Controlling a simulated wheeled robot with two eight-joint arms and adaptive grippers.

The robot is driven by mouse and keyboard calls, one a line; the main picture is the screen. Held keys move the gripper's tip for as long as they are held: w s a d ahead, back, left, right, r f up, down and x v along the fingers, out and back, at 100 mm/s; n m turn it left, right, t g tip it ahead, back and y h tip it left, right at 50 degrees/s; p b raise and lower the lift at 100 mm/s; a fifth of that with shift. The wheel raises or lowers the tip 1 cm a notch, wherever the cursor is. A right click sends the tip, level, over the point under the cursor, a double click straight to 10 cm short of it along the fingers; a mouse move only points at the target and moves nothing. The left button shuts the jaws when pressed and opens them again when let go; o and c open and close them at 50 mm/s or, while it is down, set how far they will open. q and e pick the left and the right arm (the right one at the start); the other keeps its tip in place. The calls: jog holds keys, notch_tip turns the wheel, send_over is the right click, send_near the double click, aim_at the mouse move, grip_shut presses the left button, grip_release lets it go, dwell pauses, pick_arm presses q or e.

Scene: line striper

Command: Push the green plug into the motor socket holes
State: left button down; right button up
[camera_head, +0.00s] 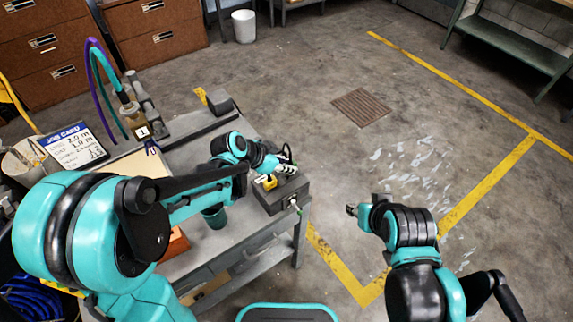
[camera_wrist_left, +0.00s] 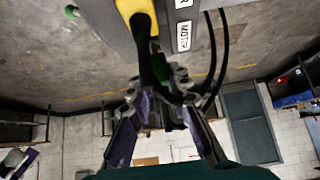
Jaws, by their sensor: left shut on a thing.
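The dark motor box (camera_head: 283,197) sits at the near right corner of the grey cart. In the left wrist view its face (camera_wrist_left: 205,45) carries a white label that seems to start with "MOT". My left gripper (camera_head: 287,165) is over the box's top, shut on the green plug (camera_wrist_left: 155,115). The plug shows only as dark green between the fingers (camera_wrist_left: 158,88), mostly hidden by them and a black cable. I cannot tell whether the plug touches the socket holes, which are hidden. My right gripper (camera_head: 352,210) hangs over bare floor, right of the cart; its fingers are too small to judge.
A yellow part (camera_wrist_left: 137,12) stands on the box close to the fingers; it also shows in the head view (camera_head: 270,182). Black cables (camera_wrist_left: 213,60) loop beside the gripper. A job card (camera_head: 75,146) and a hose fitting (camera_head: 133,118) are at the cart's left.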

pick_arm(q)
jog(key=shift+f+b, duration=1.15)
jog(key=shift+f, duration=0.2)
dwell(0.7)
jog(key=c, duration=1)
grip_release()
jog(key=shift+r, duration=0.1)
jog(key=shift+p+v, duration=2.3)
jog(key=shift+v, duration=1.2)
jog(key=s+a+r+n+y, duration=0.2)
jog(key=s+a+n, duration=0.1)
jog(key=s+a, duration=0.1)
jog(key=s+a+r+n+t+y, duration=0.1)
jog(key=s+a+r+n+y, duration=0.1)
jog(key=s+a+n, duration=0.2)
jog(key=s+a+r+n+t+y, duration=0.1)
jog(key=s+a+r+n+y, duration=0.1)
jog(key=s+a, duration=0.3)
jog(key=shift+s+a+r+n, duration=0.1)
jog(key=shift+s+r+n, duration=0.1)
jog(key=shift+s+n, duration=0.35)
jog(key=shift+s+r+n, duration=0.15)
jog(key=shift+s+n, duration=0.2)
jog(key=shift+s, duration=0.4)
